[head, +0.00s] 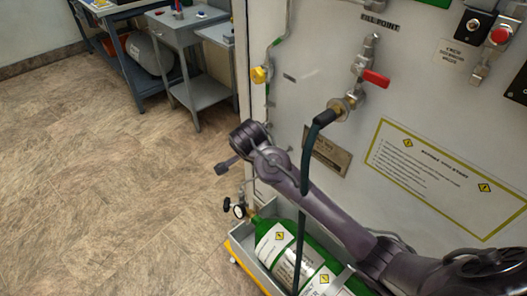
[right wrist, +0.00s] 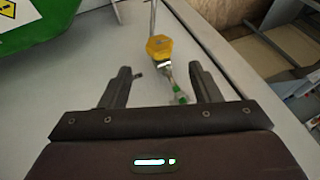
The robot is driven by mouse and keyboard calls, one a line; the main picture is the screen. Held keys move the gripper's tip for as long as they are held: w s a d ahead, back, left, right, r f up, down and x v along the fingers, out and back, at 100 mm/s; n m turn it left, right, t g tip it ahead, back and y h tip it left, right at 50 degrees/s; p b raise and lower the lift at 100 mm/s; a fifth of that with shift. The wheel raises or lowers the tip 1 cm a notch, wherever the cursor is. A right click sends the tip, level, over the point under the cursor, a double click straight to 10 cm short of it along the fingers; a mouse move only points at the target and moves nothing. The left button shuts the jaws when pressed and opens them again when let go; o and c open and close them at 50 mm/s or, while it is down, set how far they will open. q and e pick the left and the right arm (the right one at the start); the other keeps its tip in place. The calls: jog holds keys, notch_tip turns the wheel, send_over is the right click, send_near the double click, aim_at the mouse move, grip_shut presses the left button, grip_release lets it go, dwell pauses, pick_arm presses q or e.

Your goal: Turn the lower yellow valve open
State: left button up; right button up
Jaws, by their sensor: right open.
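A yellow valve knob (head: 259,74) sits on a thin pipe near the left edge of the white panel in the head view. In the right wrist view a yellow knob (right wrist: 159,47) shows ahead of the gripper, roughly midway between the finger lines. My right gripper (right wrist: 163,86) is open and empty, its two fingers apart and short of the knob. A fitting with a green part (right wrist: 180,97) lies below the knob, between the fingers in the picture. In the head view my right arm's end is below the knob, and its fingers are hard to make out. My left gripper is out of view.
A dark hose (head: 308,150) hangs across my right arm from a brass fitting. A red-handled valve (head: 375,78) is to the right. A green cylinder (head: 268,237) with gauges lies below. Grey tables (head: 205,91) stand at the back left; the floor left is clear.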

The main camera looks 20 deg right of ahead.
jog(key=x, duration=0.7)
jog(key=shift+a, duration=0.1)
jog(key=c, duration=1)
